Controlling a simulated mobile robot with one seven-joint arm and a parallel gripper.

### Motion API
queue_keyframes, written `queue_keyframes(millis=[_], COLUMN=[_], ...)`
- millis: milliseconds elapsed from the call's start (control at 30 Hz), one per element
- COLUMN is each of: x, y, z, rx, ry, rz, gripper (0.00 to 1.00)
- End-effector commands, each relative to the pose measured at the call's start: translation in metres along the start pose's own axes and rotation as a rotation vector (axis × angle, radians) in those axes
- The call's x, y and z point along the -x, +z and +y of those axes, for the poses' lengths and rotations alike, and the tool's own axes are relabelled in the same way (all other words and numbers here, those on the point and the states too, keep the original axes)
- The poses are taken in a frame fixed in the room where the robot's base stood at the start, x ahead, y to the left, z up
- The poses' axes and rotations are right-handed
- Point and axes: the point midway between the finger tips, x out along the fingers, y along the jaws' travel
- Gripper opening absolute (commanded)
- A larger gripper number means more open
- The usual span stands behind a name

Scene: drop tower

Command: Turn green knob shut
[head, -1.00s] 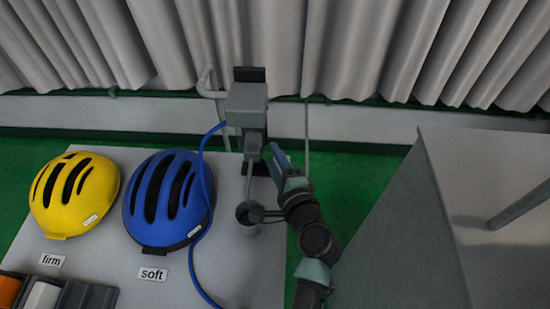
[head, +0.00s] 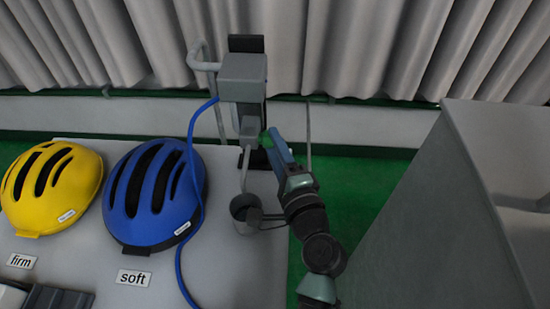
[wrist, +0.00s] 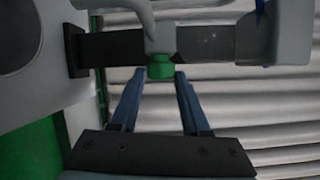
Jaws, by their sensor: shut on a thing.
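The green knob (wrist: 160,67) sits under a pale grey fitting in the wrist view. In the head view only a small green patch of the knob (head: 266,141) shows beside the grey dispenser (head: 243,78). My gripper (wrist: 160,76) has its two blue fingertips on either side of the knob, shut on it. In the head view my gripper (head: 279,150) reaches up to the dispenser's right side and hides most of the knob. I cannot tell how far the knob is turned.
A grey cup (head: 244,212) stands below the dispenser's spout. A blue hose (head: 190,160) runs down across the table (head: 225,265). A blue helmet (head: 150,222) and a yellow helmet (head: 30,215) lie left. A large grey block (head: 420,220) stands close on the right.

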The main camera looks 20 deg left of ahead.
Motion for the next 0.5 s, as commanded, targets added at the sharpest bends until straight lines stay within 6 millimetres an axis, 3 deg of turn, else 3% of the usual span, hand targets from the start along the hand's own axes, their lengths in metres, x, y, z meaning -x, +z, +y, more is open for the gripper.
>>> queue_keyframes(millis=[500], x=[-0.0003], y=[-0.0017], z=[0.0048], rx=[0.059], ry=[-0.145], rz=[-0.017], gripper=[0.0])
